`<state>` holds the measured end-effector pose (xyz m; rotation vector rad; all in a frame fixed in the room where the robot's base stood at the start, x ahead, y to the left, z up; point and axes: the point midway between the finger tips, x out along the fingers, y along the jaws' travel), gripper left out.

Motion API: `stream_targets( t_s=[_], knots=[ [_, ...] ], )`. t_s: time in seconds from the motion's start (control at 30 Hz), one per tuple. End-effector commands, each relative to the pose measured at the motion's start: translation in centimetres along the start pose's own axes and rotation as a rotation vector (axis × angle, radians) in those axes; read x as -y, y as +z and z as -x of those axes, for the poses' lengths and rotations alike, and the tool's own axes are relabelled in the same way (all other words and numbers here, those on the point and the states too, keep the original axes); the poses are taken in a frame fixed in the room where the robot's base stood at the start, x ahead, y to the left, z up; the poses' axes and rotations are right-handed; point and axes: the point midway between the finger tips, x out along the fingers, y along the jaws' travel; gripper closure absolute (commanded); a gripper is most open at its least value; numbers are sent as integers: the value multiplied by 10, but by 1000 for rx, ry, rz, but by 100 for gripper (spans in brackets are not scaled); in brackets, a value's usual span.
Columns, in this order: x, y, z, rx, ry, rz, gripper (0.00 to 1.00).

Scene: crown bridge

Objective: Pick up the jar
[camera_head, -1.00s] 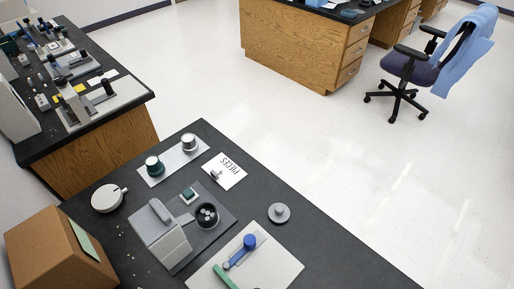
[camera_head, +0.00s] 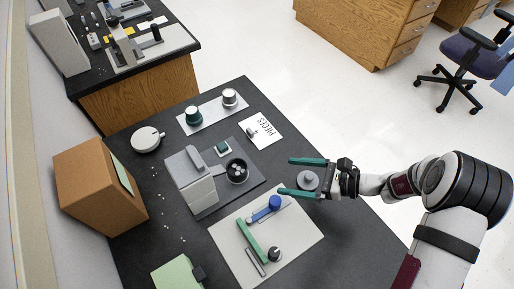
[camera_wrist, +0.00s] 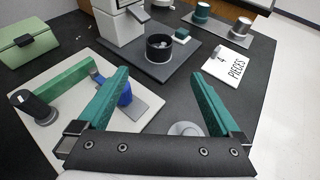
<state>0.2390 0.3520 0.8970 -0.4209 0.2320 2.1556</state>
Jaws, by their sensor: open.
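An open black jar (camera_head: 237,170) with several small pale pieces in it stands on the dark base plate of a grey machine. It also shows in the wrist view (camera_wrist: 159,47), upright and beyond my fingertips. My gripper (camera_head: 285,176) is open and empty, to the right of the jar and apart from it. Its two green fingers (camera_wrist: 162,76) spread wide in the wrist view.
The grey machine (camera_head: 190,178) stands left of the jar. Behind are a green and a silver cup on a plate and a "4 PIECES" card (camera_head: 262,130). A pale board (camera_head: 290,241) with blue and green parts lies in front. A cardboard box (camera_head: 95,195) stands left.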

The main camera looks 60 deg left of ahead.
Motion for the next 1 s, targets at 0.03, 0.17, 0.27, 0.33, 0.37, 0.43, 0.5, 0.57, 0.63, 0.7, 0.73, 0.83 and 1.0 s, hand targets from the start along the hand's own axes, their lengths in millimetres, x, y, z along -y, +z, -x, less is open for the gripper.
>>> stream_targets(
  t_s=[0.03,0.17,0.27,0.33,0.37,0.43,0.5,0.57,0.63,0.7,0.73,0.83,1.0],
  knots=[
    [-1,-1,-11,1,5,-2,0],
    [-2,-1,-50,0,7,-2,0],
    [-2,-1,-76,-1,6,-1,0],
    [-2,-1,-88,-1,4,0,0],
    [-2,-1,-92,-1,4,-1,0],
    [-2,-1,-100,-1,3,-2,0],
    [-2,-2,-112,-2,4,0,0],
    [-3,-4,-125,-2,5,-1,0],
    [-3,-4,-138,-2,4,0,0],
    [-3,-4,-147,-4,4,0,0],
    [-2,-4,-149,-4,2,0,0],
    [-2,-4,-151,-4,0,0,0],
    [-2,-4,-151,-4,0,-1,9]
  ],
)
